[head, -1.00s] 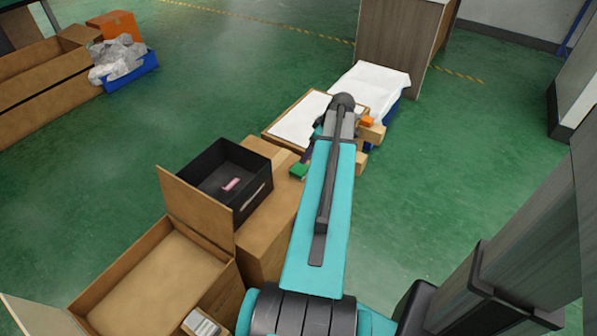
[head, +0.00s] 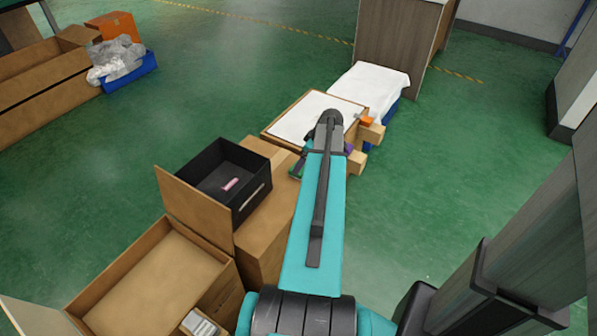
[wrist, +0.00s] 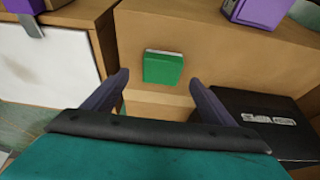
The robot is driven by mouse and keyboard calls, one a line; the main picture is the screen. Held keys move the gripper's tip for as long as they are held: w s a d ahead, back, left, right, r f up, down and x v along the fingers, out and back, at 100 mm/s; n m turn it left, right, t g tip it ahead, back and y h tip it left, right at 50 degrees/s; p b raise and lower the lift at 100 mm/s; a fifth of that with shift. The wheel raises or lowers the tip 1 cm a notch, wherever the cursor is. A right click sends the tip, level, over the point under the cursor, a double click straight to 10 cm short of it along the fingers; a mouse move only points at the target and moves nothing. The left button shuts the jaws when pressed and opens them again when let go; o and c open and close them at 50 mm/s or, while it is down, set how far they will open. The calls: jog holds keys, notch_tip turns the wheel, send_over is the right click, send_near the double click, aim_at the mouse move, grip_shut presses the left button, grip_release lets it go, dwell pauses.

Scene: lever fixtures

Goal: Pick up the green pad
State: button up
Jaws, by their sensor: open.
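The green pad (wrist: 163,67) is a small flat block with a pale edge, on the brown cardboard surface ahead of my gripper in the wrist view. My gripper (wrist: 158,82) is open and empty. Its two dark fingers lie to the left and right of the pad in the picture, and I see no contact.
A black open box (head: 224,177) with a pink item stands left of my arm; a black case (wrist: 258,120) shows at right in the wrist view. A purple object (wrist: 258,12) is beyond the pad. A white-topped board (head: 300,115) lies behind.

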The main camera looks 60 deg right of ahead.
jog(key=shift+b+x, duration=0.35)
jog(key=shift+x, duration=2.3)
jog(key=shift+s+a, duration=0.15)
jog(key=c, duration=1.2)
jog(key=shift+o, duration=0.2)
